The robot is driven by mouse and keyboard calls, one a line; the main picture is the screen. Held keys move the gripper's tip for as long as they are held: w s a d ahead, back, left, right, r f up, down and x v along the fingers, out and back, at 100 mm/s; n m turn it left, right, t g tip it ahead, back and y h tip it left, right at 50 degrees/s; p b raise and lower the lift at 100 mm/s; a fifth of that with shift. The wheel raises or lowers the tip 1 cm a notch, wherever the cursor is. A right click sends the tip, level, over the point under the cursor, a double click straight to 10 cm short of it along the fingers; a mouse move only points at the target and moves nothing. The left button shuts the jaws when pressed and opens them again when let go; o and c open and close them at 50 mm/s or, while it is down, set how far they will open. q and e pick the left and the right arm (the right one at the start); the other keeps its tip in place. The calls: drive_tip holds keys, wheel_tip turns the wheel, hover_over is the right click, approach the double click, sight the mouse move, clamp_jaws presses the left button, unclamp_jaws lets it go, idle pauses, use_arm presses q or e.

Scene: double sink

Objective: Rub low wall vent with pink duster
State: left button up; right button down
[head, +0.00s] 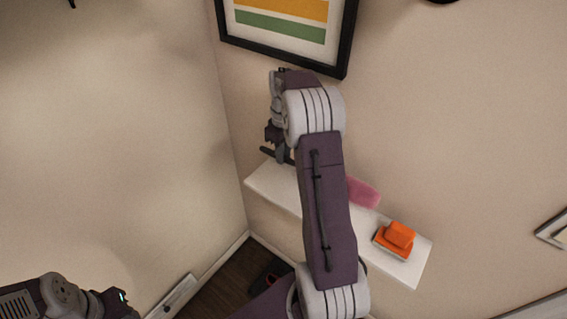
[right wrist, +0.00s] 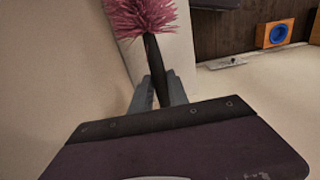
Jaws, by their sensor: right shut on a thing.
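My right gripper (head: 283,154) is shut on the dark handle of the pink duster (head: 362,192), above the left end of a white shelf. My arm hides the middle of the duster in the head view. In the right wrist view, the fingers (right wrist: 160,90) close around the handle, and the fluffy pink duster head (right wrist: 140,14) is beyond them. A pale, narrow plate that looks like the low wall vent (head: 176,297) sits at the foot of the left wall, well away from the duster. Part of my left arm shows at lower left; its fingertips are not visible.
The white shelf (head: 272,184) juts from the right wall near the corner. An orange block-like item (head: 398,236) lies on its right end. A framed picture (head: 343,42) hangs above.

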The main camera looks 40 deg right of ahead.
drive_tip(key=s+a+r+m, duration=0.1)
drive_tip(key=a+m, duration=0.2)
drive_tip(key=a, duration=0.6)
drive_tip(key=s+a+r+m, duration=0.1)
drive_tip(key=s+a+m, duration=0.1)
drive_tip(key=a, duration=0.8)
drive_tip(key=shift+r+m, duration=0.3)
drive_tip(key=shift+m, duration=0.5)
drive_tip(key=shift+a, duration=0.1)
